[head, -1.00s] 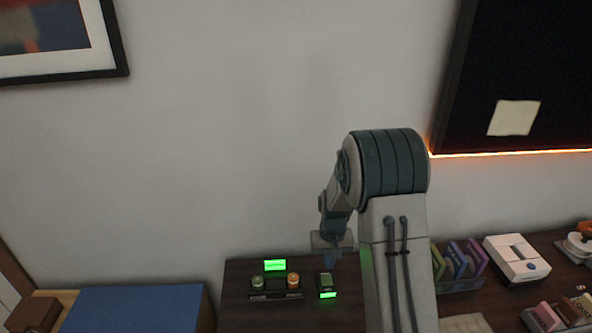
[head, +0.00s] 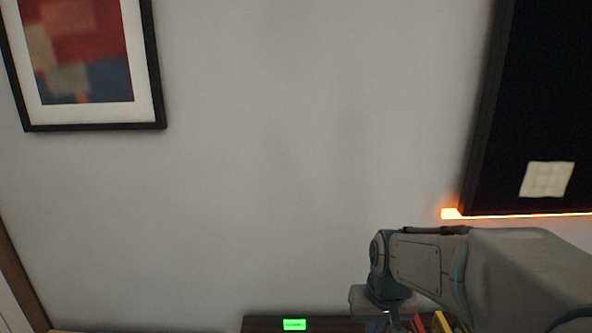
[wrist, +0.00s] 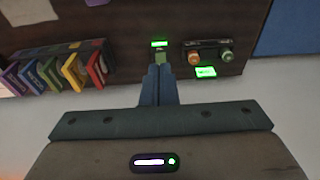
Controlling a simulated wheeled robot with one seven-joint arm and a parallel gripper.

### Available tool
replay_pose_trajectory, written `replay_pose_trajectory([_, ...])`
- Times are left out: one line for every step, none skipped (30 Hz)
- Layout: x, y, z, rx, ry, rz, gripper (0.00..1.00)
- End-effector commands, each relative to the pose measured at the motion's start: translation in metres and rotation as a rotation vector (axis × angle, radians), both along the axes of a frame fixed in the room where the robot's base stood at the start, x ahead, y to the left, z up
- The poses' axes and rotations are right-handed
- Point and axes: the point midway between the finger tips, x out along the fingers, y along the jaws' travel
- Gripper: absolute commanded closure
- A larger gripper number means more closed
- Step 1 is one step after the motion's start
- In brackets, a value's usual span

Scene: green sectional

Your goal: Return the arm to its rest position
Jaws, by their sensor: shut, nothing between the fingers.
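My gripper (wrist: 157,84) points down over the dark wooden desk (wrist: 124,61) in the wrist view, its two blue fingers together with nothing between them. The fingertips appear close to a small device with a green-lit display (wrist: 159,43); the gap between them cannot be judged. In the head view my arm reaches in from the lower right, with the wrist near the bottom edge. The fingertips are not clearly visible there.
A two-knob device (wrist: 208,54) with a green screen stands beside the small device. A rack of coloured cases (wrist: 58,68) is at the left of the wrist view. A blue surface (wrist: 287,28) lies at the right. A dark wall panel (head: 540,100) and a framed picture (head: 85,60) hang on the wall.

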Motion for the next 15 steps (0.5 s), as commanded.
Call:
replay_pose_trajectory([-0.012, 0.000, 0.007, -0.001, -0.015, 0.001, 1.00])
replay_pose_trajectory([-0.019, 0.000, 0.010, -0.001, -0.021, 0.000, 1.00])
replay_pose_trajectory([-0.028, 0.000, 0.014, -0.002, -0.029, 0.001, 1.00])
replay_pose_trajectory([-0.035, 0.000, 0.016, -0.003, -0.036, 0.001, 1.00])
replay_pose_trajectory([-0.041, 0.000, 0.019, -0.004, -0.042, 0.002, 1.00])
replay_pose_trajectory([-0.050, 0.000, 0.021, -0.005, -0.049, 0.002, 1.00])
replay_pose_trajectory([-0.057, 0.000, 0.023, -0.006, -0.055, 0.002, 1.00])
replay_pose_trajectory([-0.063, 0.000, 0.024, -0.007, -0.060, 0.003, 1.00])
replay_pose_trajectory([-0.071, -0.001, 0.026, -0.009, -0.068, 0.002, 1.00])
replay_pose_trajectory([-0.077, -0.001, 0.027, -0.010, -0.073, 0.003, 1.00])
replay_pose_trajectory([-0.082, -0.001, 0.027, -0.011, -0.078, 0.003, 1.00])
replay_pose_trajectory([-0.088, -0.001, 0.028, -0.013, -0.083, 0.002, 1.00])
replay_pose_trajectory([-0.093, -0.001, 0.028, -0.014, -0.086, 0.003, 1.00])
replay_pose_trajectory([-0.097, -0.001, 0.029, -0.014, -0.089, 0.003, 1.00])
replay_pose_trajectory([-0.101, -0.001, 0.029, -0.015, -0.093, 0.003, 1.00])
